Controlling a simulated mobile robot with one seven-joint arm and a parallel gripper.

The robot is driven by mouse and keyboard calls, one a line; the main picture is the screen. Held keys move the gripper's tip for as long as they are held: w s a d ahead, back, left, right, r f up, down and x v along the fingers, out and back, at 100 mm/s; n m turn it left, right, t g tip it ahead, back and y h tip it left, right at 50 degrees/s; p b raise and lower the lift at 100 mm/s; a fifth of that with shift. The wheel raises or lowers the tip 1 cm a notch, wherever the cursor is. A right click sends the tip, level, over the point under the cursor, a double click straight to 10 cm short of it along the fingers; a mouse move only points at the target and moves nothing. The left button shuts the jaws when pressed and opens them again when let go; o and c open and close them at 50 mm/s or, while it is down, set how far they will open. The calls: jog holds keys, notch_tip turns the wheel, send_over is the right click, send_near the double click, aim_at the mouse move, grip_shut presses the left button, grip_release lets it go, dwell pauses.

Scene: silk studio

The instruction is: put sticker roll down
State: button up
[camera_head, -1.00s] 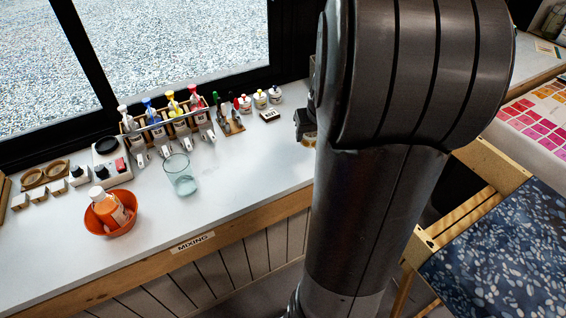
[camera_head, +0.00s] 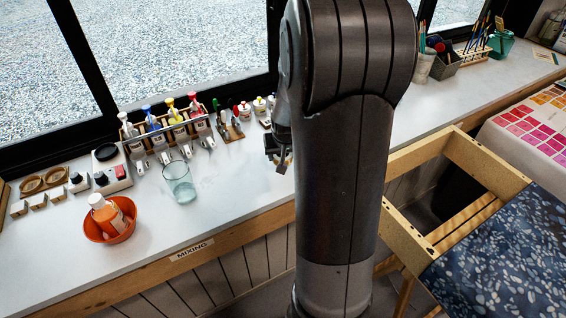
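My gripper (camera_head: 279,157) hangs over the counter in the middle of the view, left of my arm's thick dark link, which partly hides it. A small tan piece (camera_head: 288,160), which looks like the sticker roll, shows at its fingers. It keeps its place at the fingers in both frames, so the gripper appears shut on it. Most of the roll is hidden. The gripper and roll look to be above the white counter (camera_head: 235,190); the exact height is unclear.
An empty glass (camera_head: 180,182) and an orange bowl (camera_head: 107,238) with a bottle stand left of the gripper. A rack of pump bottles (camera_head: 168,133) and small jars (camera_head: 258,106) stand behind. Clear counter lies between the glass and gripper. An open wooden frame (camera_head: 405,215) is right of my arm.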

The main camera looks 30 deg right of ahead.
jog(key=shift+f, duration=1.9)
jog(key=shift+f, duration=0.15)
jog(key=o, duration=1)
jog(key=v, duration=1.2)
jog(key=s+a+r+n, duration=0.2)
jog(key=s+a+r, duration=0.4)
jog(key=s+a, duration=0.2)
jog(key=s+a+r+n+t+y, duration=0.1)
jog(key=s+a+r+n, duration=0.1)
jog(key=s+a+r, duration=0.4)
jog(key=s+a, duration=0.2)
jog(key=s, duration=0.1)
jog(key=shift+s+r+y, duration=0.2)
jog(key=shift+s+y, duration=0.1)
